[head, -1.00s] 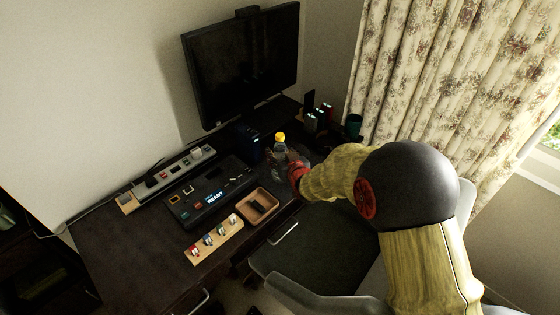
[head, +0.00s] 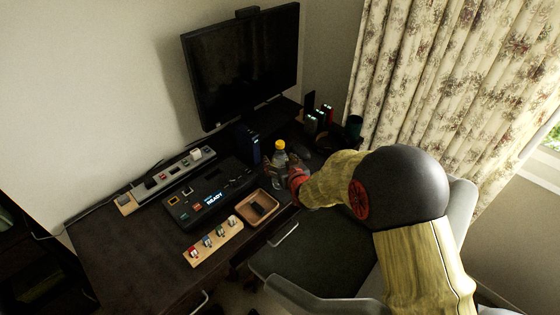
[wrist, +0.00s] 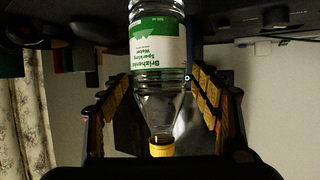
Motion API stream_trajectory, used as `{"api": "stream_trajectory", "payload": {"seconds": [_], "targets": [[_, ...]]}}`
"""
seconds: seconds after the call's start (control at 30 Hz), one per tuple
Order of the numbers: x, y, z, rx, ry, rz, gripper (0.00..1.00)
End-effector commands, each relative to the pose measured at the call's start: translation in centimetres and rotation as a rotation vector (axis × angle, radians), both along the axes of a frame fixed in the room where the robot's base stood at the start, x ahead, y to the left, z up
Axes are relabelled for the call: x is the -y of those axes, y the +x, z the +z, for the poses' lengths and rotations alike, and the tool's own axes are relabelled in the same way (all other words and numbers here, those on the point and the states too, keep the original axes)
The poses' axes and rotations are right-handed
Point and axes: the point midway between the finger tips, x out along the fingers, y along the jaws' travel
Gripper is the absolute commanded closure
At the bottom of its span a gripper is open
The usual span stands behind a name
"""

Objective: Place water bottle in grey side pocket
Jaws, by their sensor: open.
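The clear water bottle (head: 279,158) has a yellow cap and stands on the dark desk near its right end. In the wrist view the bottle (wrist: 160,48), with its green and white label, appears upside down, cap at the bottom. My gripper (head: 289,168) is at the bottle from the right in the head view. In the wrist view my gripper (wrist: 162,88) is open, its fingers on either side of the bottle's neck and shoulder, with visible gaps. I cannot tell whether the base touches the desk. No grey side pocket or suitcase is visible.
A monitor (head: 243,65) stands behind the bottle. A dark console (head: 207,197), a wooden tray (head: 265,198) and a key strip (head: 213,243) lie to the left. A grey chair (head: 459,205) is under my arm. Small objects stand at the desk's back right.

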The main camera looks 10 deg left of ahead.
Motion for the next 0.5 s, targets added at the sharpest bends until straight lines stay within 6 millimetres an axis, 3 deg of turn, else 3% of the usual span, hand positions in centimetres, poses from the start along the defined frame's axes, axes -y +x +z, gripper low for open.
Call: {"api": "stream_trajectory", "payload": {"seconds": [0.3, 0.5], "targets": [[0.1, -0.2, 0.5, 0.0, 0.0, 0.0, 0.36], [1.8, -2.7, 1.9, 0.0, 0.0, 0.0, 0.36]]}}
